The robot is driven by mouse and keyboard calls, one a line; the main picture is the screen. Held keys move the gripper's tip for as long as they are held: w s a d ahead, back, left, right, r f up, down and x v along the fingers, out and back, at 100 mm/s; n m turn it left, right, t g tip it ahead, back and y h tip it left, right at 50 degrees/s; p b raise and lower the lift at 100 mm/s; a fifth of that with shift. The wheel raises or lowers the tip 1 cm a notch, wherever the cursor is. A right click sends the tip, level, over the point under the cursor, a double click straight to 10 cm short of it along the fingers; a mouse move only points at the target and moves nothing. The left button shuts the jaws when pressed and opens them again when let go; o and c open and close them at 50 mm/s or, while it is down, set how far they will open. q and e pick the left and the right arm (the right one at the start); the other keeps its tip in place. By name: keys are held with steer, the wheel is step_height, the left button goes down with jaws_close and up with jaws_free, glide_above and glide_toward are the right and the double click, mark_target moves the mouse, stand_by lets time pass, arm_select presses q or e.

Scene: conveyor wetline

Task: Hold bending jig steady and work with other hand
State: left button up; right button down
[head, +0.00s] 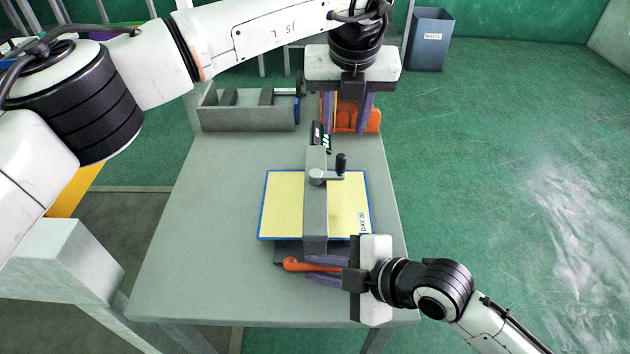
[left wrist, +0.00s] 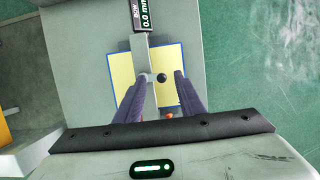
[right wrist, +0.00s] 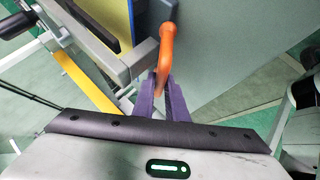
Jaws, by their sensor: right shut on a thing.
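The bending jig is a grey bar (head: 315,215) with a black-knobbed crank (head: 327,174), lying across a yellow panel (head: 283,205) with a blue edge and a "DAY 30" label. A small display (head: 321,136) at its far end reads "BOW 0.0 mm" in the left wrist view (left wrist: 145,15). An orange handle (head: 300,265) is at its near end. My right gripper (head: 312,274) is shut on this handle, which also shows in the right wrist view (right wrist: 166,42). My left gripper (head: 347,115) is raised beyond the jig's far end, fingers apart and empty.
The jig stands on a grey table (head: 190,220). A grey open tray-like fixture (head: 245,118) is at the back left and an orange object (head: 373,121) at the back, partly hidden by my left gripper. A grey bin (head: 430,45) stands on the floor behind. The table's left side is clear.

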steer(key=c, duration=1.8)
jaws_free()
steer(key=shift+c, duration=0.2)
arm_select(q)
step_height(320, 180, up, 5)
steer(key=shift+r, duration=0.1)
arm_select(e)
steer(key=shift+v, duration=1.45)
arm_select(q)
steer(key=shift+r, duration=0.25)
arm_select(e)
steer(key=v, duration=0.5)
steer(key=shift+d, duration=0.1)
steer(key=o, duration=0.6)
steer(key=shift+c, duration=0.2)
